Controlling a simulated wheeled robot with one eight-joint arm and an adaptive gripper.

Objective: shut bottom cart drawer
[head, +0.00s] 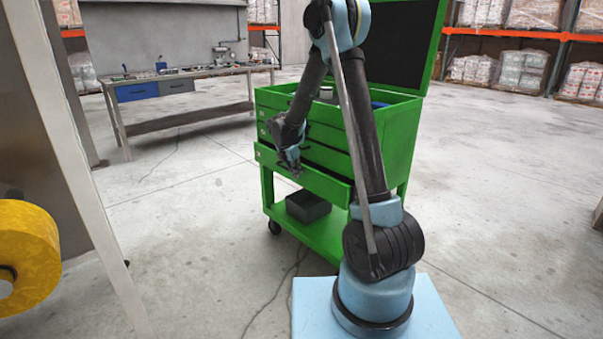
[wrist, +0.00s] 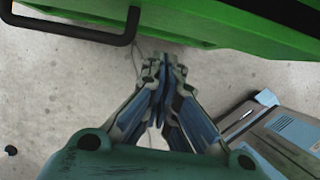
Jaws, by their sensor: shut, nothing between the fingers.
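The green tool cart (head: 396,140) stands in the middle of the head view with its lid up. Its bottom drawer (head: 327,187) sticks out partway, with a dark gap above its front. My gripper (head: 296,172) is at the front of that drawer, shut and empty. In the wrist view my gripper (wrist: 165,68) has its fingertips together, pointing at a green front (wrist: 235,22). A black handle (wrist: 100,36) is to the left of the fingertips. I cannot tell whether the fingertips touch the front.
A black bin (head: 308,207) sits on the cart's lower shelf. A workbench (head: 190,76) with blue and grey drawers stands behind left. A yellow roll (head: 28,258) and a grey post are at the near left.

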